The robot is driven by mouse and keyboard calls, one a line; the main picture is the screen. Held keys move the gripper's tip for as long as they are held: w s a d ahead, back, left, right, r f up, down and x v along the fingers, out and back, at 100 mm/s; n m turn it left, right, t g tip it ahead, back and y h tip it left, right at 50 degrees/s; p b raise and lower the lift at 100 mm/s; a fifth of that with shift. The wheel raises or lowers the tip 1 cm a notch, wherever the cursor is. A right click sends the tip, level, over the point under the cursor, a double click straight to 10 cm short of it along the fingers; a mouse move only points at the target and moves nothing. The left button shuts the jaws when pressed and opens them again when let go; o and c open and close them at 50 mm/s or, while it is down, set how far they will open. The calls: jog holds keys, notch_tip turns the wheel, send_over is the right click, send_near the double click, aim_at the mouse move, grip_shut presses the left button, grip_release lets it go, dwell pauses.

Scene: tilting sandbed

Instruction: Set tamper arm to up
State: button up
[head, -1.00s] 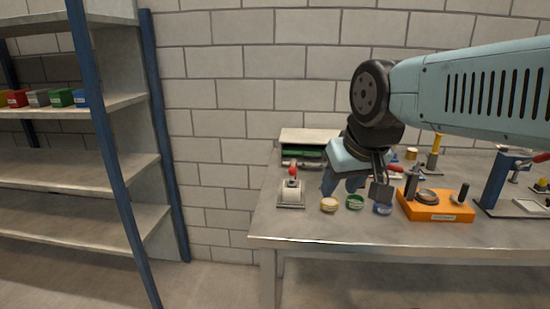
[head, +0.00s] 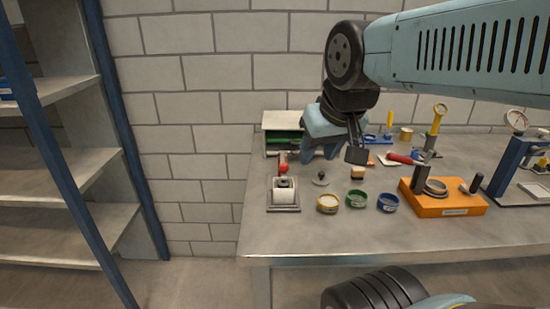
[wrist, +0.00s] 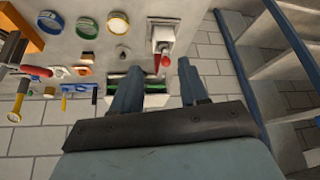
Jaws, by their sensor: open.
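A small lever device (head: 284,195) with a grey base plate, a pale block and a red-tipped arm (head: 282,160) stands at the table's left front. I take it for the tamper, but no label is readable. Its red tip appears to point up in the head view. In the wrist view the device (wrist: 163,35) is at top centre, with its red tip (wrist: 164,61) appearing between my fingertips. My gripper (head: 317,156) is open and empty, above the table, right of the red tip. In the wrist view my gripper (wrist: 160,68) shows both fingers apart. Contact is not visible.
Yellow (head: 328,203), green (head: 356,199) and blue (head: 387,202) rings lie right of the device. A green-and-white rack (head: 284,140) is behind. Shelving (head: 70,170) stands left; floor between is clear.

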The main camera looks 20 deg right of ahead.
jog(key=shift+o, duration=0.8)
jog(key=shift+w, duration=0.1)
jog(key=shift+o, duration=0.2)
jog(key=shift+w+r, duration=0.2)
jog(key=n+g+y, duration=0.2)
jog(key=n+g, duration=0.4)
jog(key=g, duration=0.1)
send_over(284, 160)
jog(key=s, duration=0.4)
jog(key=x, duration=1.3)
jog(key=shift+d+f, duration=0.2)
jog(key=shift+f, duration=0.25)
jog(key=shift+c, duration=0.5)
grip_shut()
